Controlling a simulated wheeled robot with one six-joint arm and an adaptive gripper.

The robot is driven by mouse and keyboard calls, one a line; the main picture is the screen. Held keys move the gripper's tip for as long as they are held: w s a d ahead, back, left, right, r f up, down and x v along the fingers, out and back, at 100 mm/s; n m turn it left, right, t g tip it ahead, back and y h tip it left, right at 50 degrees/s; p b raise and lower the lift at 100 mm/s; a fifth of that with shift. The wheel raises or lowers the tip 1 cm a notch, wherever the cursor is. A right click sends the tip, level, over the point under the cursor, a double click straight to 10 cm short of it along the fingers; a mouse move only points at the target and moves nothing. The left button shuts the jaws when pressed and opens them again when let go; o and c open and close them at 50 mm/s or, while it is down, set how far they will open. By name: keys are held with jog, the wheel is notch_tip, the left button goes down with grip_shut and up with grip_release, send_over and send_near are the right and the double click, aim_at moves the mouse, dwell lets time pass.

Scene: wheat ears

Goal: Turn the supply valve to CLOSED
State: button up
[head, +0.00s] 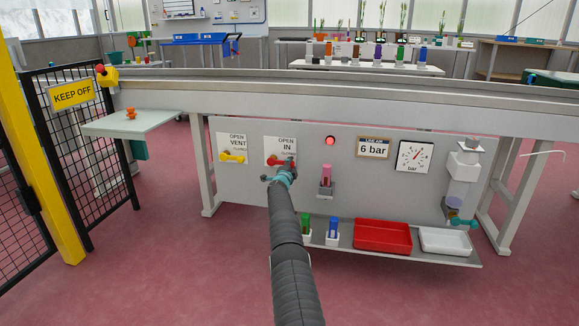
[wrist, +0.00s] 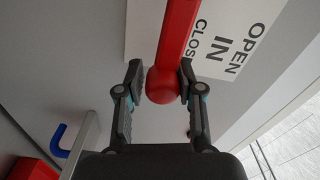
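The supply valve's red handle (head: 276,162) is on the grey panel, at the sign with the words OPEN and IN. It lies roughly level across the lower part of that sign. In the wrist view the red handle (wrist: 176,38) ends in a round knob, which sits between my fingers. My gripper (head: 283,177) is at the handle in the head view and partly hides it. In the wrist view my gripper (wrist: 161,78) has one finger on each side of the knob, with a thin gap on the left; contact on the right is unclear.
A yellow vent handle (head: 232,157) is close on the left. A red lamp (head: 330,141), a 6 bar sign (head: 373,148) and a gauge (head: 414,156) are to the right. A shelf below holds a red tray (head: 383,250) and a white tray (head: 445,254). A black fence (head: 100,150) stands at the left.

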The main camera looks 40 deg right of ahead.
jog(key=shift+o, duration=1.1)
jog(key=shift+f, duration=0.15)
jog(key=shift+r, duration=0.2)
jog(key=shift+s+a, duration=0.15)
jog(key=shift+a, duration=0.1)
jog(key=v, duration=1.1)
jog(key=shift+a, duration=0.25)
jog(key=shift+s+f, duration=0.1)
jog(key=shift+s, duration=0.05)
